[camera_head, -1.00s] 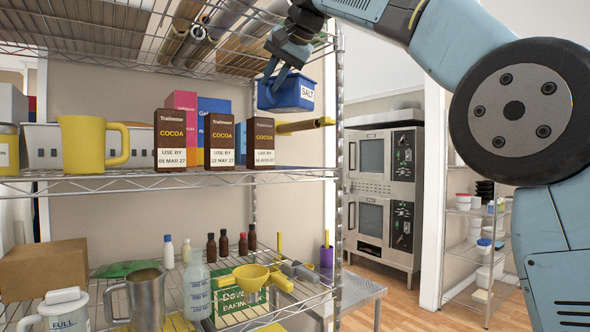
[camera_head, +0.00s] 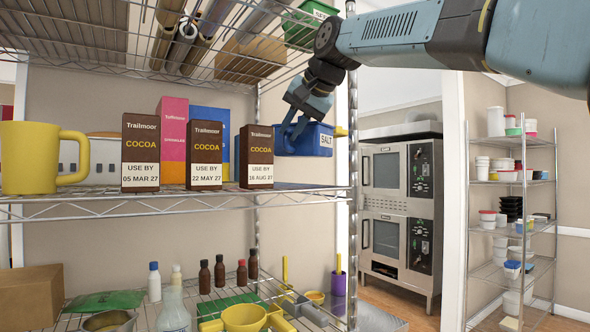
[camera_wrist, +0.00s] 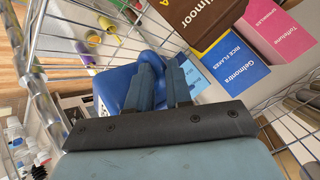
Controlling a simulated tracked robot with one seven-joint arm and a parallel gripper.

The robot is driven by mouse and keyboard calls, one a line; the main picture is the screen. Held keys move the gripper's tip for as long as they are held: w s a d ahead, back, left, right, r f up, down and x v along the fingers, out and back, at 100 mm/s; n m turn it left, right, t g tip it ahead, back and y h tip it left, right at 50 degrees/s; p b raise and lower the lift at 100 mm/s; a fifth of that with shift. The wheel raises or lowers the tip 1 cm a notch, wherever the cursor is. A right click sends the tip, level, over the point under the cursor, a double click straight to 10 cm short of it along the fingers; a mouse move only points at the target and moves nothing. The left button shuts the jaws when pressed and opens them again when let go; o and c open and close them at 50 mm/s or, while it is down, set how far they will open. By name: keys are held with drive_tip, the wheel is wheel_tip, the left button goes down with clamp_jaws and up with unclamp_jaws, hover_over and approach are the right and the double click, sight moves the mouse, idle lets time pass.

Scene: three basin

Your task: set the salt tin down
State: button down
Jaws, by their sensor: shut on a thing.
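In the wrist view the blue tin (camera_wrist: 117,86) shows at the fingers (camera_wrist: 166,84).
Three brown cocoa boxes (camera_head: 205,155) stand along the shelf front, with a pink box (camera_head: 172,130) and a blue box (camera_head: 222,125) behind. A yellow jug (camera_head: 28,158) is at left. A metal post (camera_head: 352,130) rises right of the tin. Rolls and a green box (camera_head: 310,25) lie above.

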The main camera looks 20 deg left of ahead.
drive_tip(key=shift+s+a+f, duration=0.1)
drive_tip(key=shift+f, duration=1.75)
drive_tip(key=shift+s+a+f, duration=0.1)
drive_tip(key=shift+f, duration=1.7)
drive_tip(key=c, duration=1.3)
unclamp_jaws()
drive_tip(key=shift+w, duration=0.1)
drive_tip(key=shift+d, duration=0.1)
drive_tip(key=v, duration=1.2)
drive_tip(key=shift+d+f, duration=0.1)
drive_tip(key=shift+d, duration=0.05)
